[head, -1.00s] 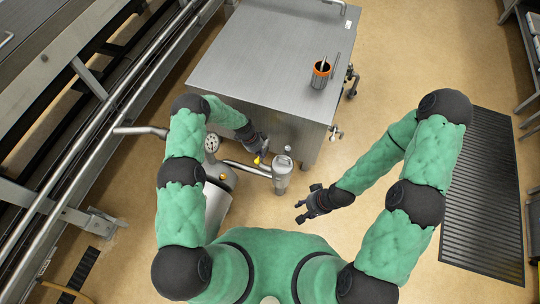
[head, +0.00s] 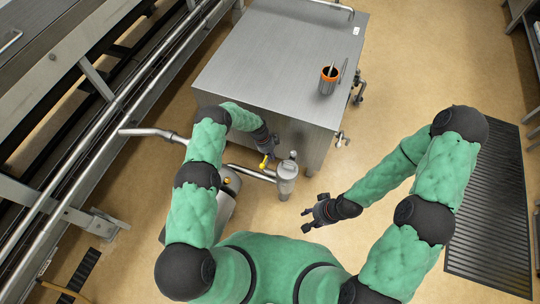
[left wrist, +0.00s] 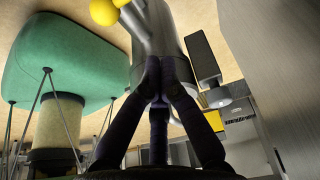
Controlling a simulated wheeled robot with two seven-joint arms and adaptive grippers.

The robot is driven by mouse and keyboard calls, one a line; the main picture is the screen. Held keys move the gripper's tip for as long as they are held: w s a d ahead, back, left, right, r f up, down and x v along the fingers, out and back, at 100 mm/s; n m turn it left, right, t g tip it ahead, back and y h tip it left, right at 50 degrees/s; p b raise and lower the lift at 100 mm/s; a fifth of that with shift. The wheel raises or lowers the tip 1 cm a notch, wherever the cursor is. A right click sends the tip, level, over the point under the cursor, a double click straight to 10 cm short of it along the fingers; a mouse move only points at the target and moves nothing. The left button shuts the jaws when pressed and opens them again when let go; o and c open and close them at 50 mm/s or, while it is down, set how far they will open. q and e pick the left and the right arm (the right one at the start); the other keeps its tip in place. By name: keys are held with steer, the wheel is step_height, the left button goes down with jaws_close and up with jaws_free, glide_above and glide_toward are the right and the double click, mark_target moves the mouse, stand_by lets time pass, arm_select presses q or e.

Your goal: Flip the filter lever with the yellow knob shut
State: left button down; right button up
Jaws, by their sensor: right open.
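The lever's yellow knob (head: 263,164) is beside the pipe, left of the upright steel filter housing (head: 287,182). My left gripper (head: 270,151) is right at the knob, just above it in the head view. In the left wrist view its dark fingertips (left wrist: 161,68) are together, with nothing visible between them. There a yellow knob (left wrist: 103,12) shows beyond the fingertips to the upper left, by a metal bar; whether the fingers touch the lever cannot be told. My right gripper (head: 309,216) is open and empty, right of and below the filter housing.
A steel cabinet (head: 270,60) stands behind the filter, with an orange-rimmed dark cup (head: 329,80) on top. A bent pipe (head: 150,132) sticks out at left. A dark floor grate (head: 485,200) lies at right. The floor around my right gripper is clear.

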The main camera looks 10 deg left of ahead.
mark_target(265, 160)
arm_select(q)
step_height(265, 160, down, 6)
steer(key=a+b, duration=0.1)
steer(key=b, duration=0.2)
steer(key=shift+w+a+b, duration=0.15)
steer(key=shift+a+b, duration=0.15)
steer(key=shift+a, duration=0.1)
